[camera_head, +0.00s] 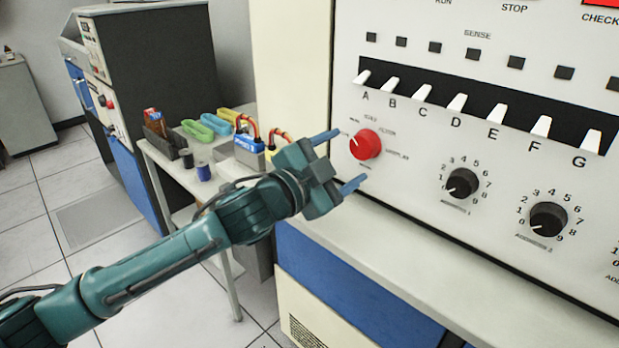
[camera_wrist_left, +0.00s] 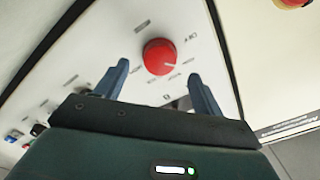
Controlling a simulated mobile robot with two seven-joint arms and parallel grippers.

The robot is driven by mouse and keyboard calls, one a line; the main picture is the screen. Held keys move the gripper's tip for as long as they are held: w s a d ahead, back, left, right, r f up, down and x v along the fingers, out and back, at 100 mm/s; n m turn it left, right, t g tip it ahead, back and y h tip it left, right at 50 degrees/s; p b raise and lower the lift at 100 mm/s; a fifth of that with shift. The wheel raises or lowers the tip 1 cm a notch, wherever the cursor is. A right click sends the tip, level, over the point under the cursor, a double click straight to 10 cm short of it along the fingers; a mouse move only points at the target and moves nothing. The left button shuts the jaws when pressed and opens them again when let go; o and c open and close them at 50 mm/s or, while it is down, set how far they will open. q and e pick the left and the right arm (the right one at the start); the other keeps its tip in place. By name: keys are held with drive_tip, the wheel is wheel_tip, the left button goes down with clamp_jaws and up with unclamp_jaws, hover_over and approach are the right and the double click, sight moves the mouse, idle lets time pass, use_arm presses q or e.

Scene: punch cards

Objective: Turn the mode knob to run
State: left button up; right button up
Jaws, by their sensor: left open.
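The red mode knob (camera_head: 366,144) is on the upright panel of the large white machine, below the left end of the lever row. Small labels ring it; they are too small to read surely. In the wrist view the red knob (camera_wrist_left: 159,57) shows ahead of the fingers, between them in line and apart from both. My left gripper (camera_head: 341,160) is open and empty, with its blue fingertips pointing at the panel, one higher and one lower than the knob. The wrist view shows the same open fingers (camera_wrist_left: 158,84). My right gripper is not in view.
White sense levers A to G (camera_head: 460,102) stick out above the knob. Black address dials (camera_head: 462,183) sit to its right. A ledge (camera_head: 420,235) runs below the panel. A small table (camera_head: 180,178) with cables and containers stands behind my left arm.

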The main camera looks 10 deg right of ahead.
use_arm(q)
drive_tip(key=v, duration=0.9)
drive_tip(key=shift+b, duration=0.45)
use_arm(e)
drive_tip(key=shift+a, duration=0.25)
use_arm(q)
drive_tip(key=shift+s, duration=0.1)
